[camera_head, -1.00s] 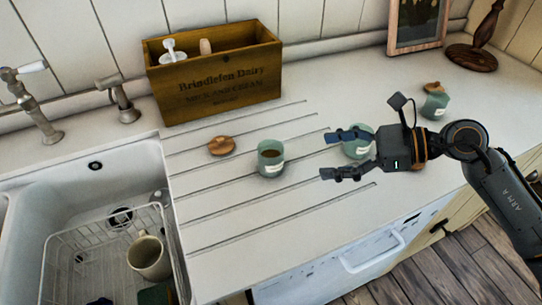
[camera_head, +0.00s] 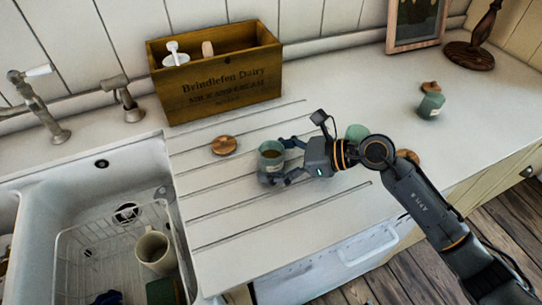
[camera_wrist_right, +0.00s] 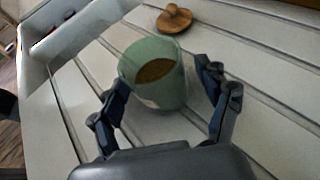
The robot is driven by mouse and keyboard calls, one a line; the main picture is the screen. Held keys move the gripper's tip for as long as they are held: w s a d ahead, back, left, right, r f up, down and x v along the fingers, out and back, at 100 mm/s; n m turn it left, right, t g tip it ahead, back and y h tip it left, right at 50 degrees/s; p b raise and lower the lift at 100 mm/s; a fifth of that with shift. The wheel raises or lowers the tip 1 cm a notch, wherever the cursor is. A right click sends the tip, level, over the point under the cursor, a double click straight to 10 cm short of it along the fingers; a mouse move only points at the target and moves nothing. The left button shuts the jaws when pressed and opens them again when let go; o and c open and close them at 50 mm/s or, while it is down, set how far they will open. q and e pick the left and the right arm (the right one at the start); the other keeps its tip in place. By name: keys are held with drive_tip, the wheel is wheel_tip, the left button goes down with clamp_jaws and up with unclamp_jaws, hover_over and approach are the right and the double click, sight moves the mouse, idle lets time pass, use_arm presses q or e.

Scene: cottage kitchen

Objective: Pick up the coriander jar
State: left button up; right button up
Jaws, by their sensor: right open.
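An open green jar (camera_head: 271,154) with brown contents stands upright on the grooved drainboard. It also shows in the right wrist view (camera_wrist_right: 152,80), between the two fingers of my right gripper (camera_wrist_right: 163,78). The gripper is open, one finger on each side of the jar; I cannot tell whether either finger touches it. A second green jar (camera_head: 356,131) is mostly hidden behind my right gripper and arm. A third green jar (camera_head: 432,105) stands farther right. The labels are too small to read, so I cannot tell which jar is coriander. My left gripper is not in view.
A wooden lid (camera_head: 224,145) lies beyond the nearest jar; other lids lie by the third jar (camera_head: 430,87) and beside my arm (camera_head: 408,157). A wooden crate (camera_head: 225,90) stands at the back. The sink (camera_head: 95,185) with a rack and mug (camera_head: 152,252) is at left.

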drive_tip(key=c, duration=1.3)
